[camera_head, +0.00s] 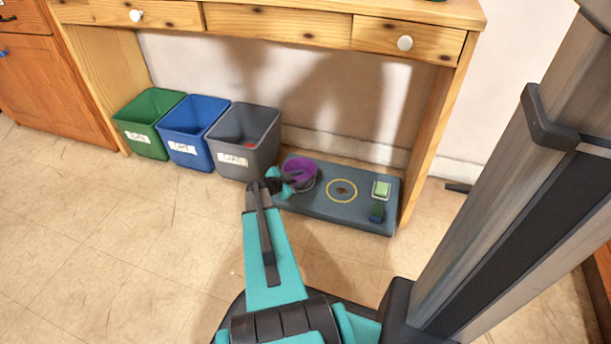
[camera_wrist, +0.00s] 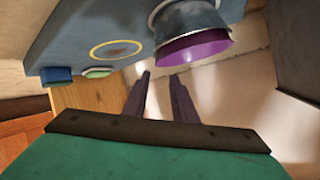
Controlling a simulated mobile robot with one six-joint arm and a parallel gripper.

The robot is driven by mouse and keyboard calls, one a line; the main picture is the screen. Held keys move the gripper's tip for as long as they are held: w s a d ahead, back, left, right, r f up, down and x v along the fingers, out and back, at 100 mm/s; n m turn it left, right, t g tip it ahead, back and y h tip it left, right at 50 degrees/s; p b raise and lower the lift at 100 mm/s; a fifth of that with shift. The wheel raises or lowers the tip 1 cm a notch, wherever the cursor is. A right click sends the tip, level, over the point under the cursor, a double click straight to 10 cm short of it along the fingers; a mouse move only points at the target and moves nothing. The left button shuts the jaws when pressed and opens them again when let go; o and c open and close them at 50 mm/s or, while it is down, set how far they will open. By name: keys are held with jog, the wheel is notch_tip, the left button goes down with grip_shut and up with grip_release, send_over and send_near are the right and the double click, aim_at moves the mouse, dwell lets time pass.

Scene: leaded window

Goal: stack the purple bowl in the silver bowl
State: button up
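The purple bowl (camera_head: 301,169) sits at the left end of the blue-grey mat. In the wrist view, the purple bowl (camera_wrist: 192,49) appears nested inside the silver bowl (camera_wrist: 185,14), with its rim standing out past the silver rim. The silver bowl (camera_head: 307,186) is mostly hidden in the head view by the purple bowl and my arm. My gripper (camera_wrist: 160,76) shows two dark fingers with a gap between them and nothing in the gap. Its tips are beside the purple rim and appear apart from it.
The mat (camera_head: 322,208) also bears a yellow ring (camera_head: 341,190) around a dark mark, a pale green block on a small tray (camera_head: 381,189) and a dark green-and-blue block (camera_head: 377,212). Green (camera_head: 148,123), blue (camera_head: 190,131) and grey (camera_head: 245,140) bins stand left. A wooden desk (camera_head: 280,22) overhangs.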

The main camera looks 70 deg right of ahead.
jog(key=p+v, duration=0.1)
jog(key=v, duration=0.5)
jog(key=shift+a+r, duration=0.25)
jog(key=shift+a, duration=0.05)
jog(key=shift+w+r, duration=0.1)
jog(key=shift+w, duration=0.15)
